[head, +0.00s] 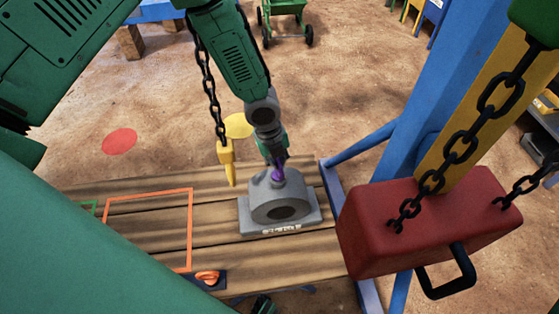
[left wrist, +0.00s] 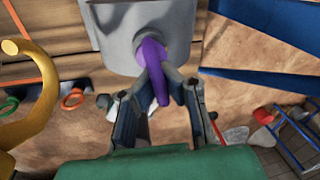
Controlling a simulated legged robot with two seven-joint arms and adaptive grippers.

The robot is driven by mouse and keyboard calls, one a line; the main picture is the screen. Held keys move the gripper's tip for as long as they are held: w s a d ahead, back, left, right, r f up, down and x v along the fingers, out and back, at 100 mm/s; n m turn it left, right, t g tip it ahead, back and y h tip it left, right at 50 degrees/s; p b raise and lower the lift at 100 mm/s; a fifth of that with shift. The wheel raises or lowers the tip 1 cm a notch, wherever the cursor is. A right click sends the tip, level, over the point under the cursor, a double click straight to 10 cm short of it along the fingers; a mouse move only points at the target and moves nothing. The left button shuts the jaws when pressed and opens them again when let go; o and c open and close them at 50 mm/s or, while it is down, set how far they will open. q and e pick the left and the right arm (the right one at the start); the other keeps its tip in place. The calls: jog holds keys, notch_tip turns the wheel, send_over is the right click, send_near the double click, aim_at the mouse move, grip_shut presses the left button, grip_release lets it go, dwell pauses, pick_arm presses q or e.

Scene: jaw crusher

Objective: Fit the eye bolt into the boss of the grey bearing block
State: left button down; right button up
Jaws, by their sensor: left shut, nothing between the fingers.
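The grey bearing block (head: 283,208) lies flat on the wooden bench top. The purple eye bolt (head: 278,174) stands at the boss on its top; I cannot tell how deep it sits. My left gripper (head: 277,159) reaches down from above to the eye bolt. In the left wrist view, the fingers (left wrist: 163,76) are shut at the purple ring (left wrist: 153,52), overlapping it in the picture but holding nothing. The grey block (left wrist: 115,22) fills the top there. My right gripper cannot be made out.
A yellow hook (head: 227,160) hangs on a chain just left of the block. A red block (head: 425,222) hangs on chains at right, before a blue post (head: 440,80). An orange ring (head: 207,277) lies by the orange outline.

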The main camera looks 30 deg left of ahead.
pick_arm(q)
jog(key=shift+a+f, duration=0.3)
jog(key=shift+f, duration=0.15)
jog(key=shift+f+b, duration=0.15)
jog(key=shift+b, duration=0.15)
jog(key=c, duration=1.8)
grip_release()
jog(key=shift+d, duration=0.2)
jog(key=r, duration=0.4)
jog(key=a+r, duration=0.1)
jog(key=r, duration=0.3)
jog(key=s+r, duration=0.1)
jog(key=r, duration=0.3)
jog(key=shift+a, duration=0.3)
jog(key=shift+f, duration=0.1)
